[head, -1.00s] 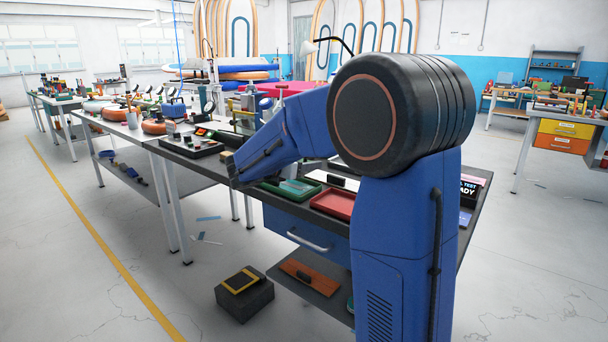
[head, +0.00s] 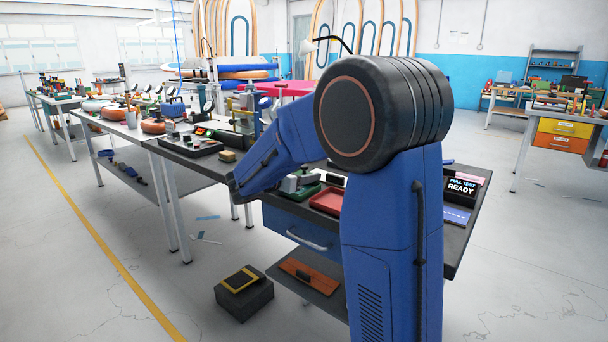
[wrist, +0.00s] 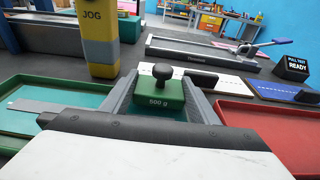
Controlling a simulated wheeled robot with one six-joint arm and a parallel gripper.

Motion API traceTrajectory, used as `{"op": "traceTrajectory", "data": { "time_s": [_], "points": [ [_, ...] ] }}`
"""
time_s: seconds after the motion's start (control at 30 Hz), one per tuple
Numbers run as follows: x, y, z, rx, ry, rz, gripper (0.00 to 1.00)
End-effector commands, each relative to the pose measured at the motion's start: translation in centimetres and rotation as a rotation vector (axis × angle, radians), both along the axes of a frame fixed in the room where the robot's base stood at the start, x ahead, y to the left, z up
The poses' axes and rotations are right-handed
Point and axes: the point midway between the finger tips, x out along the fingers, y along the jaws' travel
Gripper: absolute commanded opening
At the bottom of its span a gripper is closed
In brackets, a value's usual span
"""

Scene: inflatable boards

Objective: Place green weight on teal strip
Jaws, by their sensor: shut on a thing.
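The green weight (wrist: 158,96), marked 500 g with a dark round knob on top, sits between the grey fingers of my gripper (wrist: 160,100) in the wrist view. My gripper is shut on it and holds it upright, in front of the gap between the green and red trays. A flat teal surface (wrist: 16,121) shows inside the green tray (wrist: 62,84) at the left; I cannot tell whether it is the teal strip. A pale grey bar lies across it. In the head view my arm covers part of the bench.
The red tray (wrist: 262,130) is close at the right. A dark block (head: 244,294) stands on the floor.

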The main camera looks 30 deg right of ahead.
Motion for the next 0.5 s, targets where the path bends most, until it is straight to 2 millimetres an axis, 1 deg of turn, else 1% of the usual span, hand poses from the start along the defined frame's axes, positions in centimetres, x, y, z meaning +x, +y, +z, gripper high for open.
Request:
{"op": "traceTrajectory", "data": {
  "time_s": [0.1,0.13,0.17,0.2,0.5],
  "points": [
    [-0.03,0.0,-0.46,0.0,0.005,0.0,0.16],
    [-0.04,0.01,-0.58,0.001,0.006,0.0,0.57],
    [-0.05,0.01,-0.58,0.001,0.006,0.0,0.64],
    [-0.06,0.01,-0.61,0.001,0.007,0.0,0.73],
    [-0.03,0.05,-0.57,0.003,0.009,0.002,0.73]
  ]
}}
